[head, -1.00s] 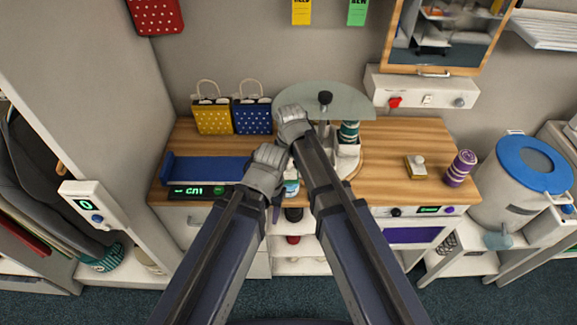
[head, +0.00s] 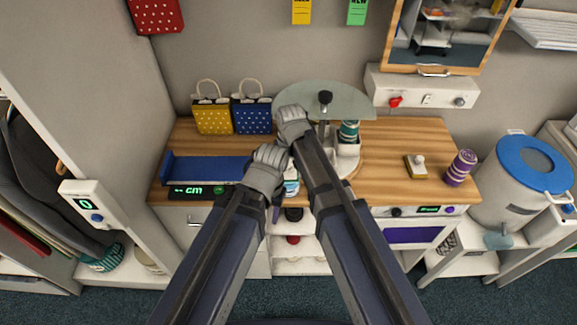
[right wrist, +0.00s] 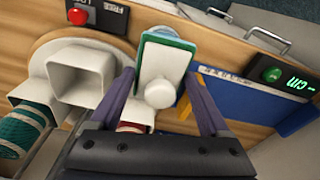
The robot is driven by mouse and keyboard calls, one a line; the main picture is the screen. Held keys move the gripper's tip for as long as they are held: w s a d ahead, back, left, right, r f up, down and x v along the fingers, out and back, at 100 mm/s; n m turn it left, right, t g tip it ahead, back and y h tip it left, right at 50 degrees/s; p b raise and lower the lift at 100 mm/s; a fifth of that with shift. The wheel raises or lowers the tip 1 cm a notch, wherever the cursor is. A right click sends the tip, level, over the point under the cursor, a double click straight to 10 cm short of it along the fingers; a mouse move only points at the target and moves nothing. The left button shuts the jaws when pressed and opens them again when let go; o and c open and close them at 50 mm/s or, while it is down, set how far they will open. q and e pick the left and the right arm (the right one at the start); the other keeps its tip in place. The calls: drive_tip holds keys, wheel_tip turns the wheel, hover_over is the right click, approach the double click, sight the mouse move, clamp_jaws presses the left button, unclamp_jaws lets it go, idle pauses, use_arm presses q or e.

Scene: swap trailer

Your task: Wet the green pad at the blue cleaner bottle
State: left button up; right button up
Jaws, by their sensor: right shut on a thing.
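The green pad (right wrist: 180,42) is a small white block with a green rim and a round white knob. In the right wrist view it sits between the fingers of my right gripper (right wrist: 160,88), which is shut on it. It is over the counter's front part, between the blue tray and the round wooden stand; its underside is hidden. In the head view my arms hide most of that spot. A small white and blue-teal thing (head: 291,183) shows between them; I cannot tell whether it is the cleaner bottle. My left gripper's fingers do not show.
The blue tray (head: 195,170) and a green "cm" display (head: 192,191) are at the left. A teal roll (head: 349,131) stands in a white holder. A knobbed block (head: 418,162) and a purple roll (head: 460,167) are at the right. Counter between them is clear.

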sight(289, 161)
drive_tip(key=shift+r, duration=0.1)
wheel_tip(289, 161, up, 7)
drive_tip(key=p, duration=0.7)
idle(0.7)
wheel_tip(289, 161, down, 6)
drive_tip(key=b, duration=0.5)
drive_tip(key=shift+r, duration=0.35)
